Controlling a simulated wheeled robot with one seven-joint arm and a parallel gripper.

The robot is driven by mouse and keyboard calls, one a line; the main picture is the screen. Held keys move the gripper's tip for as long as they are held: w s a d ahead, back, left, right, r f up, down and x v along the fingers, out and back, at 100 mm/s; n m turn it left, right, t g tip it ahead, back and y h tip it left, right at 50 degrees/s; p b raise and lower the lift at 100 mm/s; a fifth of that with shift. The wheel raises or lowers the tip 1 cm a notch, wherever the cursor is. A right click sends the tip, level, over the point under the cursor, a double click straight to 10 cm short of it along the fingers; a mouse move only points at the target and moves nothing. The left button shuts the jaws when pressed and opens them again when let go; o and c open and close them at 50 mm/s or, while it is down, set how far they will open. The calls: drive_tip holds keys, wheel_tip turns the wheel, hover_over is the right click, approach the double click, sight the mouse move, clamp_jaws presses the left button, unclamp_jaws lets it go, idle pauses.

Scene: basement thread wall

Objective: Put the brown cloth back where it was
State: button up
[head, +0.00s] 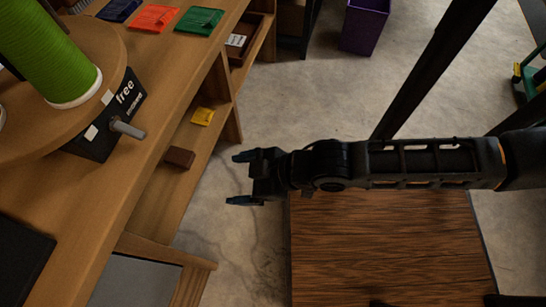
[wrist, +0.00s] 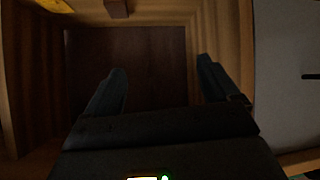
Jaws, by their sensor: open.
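A small brown block-like item (head: 180,157) lies on the lower shelf of the wooden bench; I cannot tell if it is the brown cloth. A brown piece also shows at the top edge of the wrist view (wrist: 117,8). My gripper (head: 240,178) is open and empty, pointing left at the shelf opening, apart from the brown item. In the wrist view its two fingers (wrist: 160,82) stand wide apart in front of a dark brown rectangle (wrist: 150,50), perhaps the compartment's back. No other brown cloth is clearly visible.
A yellow packet (head: 203,116) lies on the shelf too. Blue, orange and green folded pieces (head: 151,18) lie along the bench top (head: 150,70). A large green thread spool (head: 45,50) stands there. A purple bin (head: 364,25) stands on the floor.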

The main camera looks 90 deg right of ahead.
drive_tip(key=s+a+r+t, duration=0.2)
drive_tip(key=s+r, duration=0.1)
drive_tip(key=r, duration=0.5)
drive_tip(key=s+a+r+t+y, duration=0.1)
drive_tip(key=s+a+r+t, duration=0.1)
drive_tip(key=r, duration=0.7)
drive_tip(key=shift+s+a+y, duration=0.25)
drive_tip(key=shift+s+y, duration=0.05)
drive_tip(key=shift+s, duration=0.6)
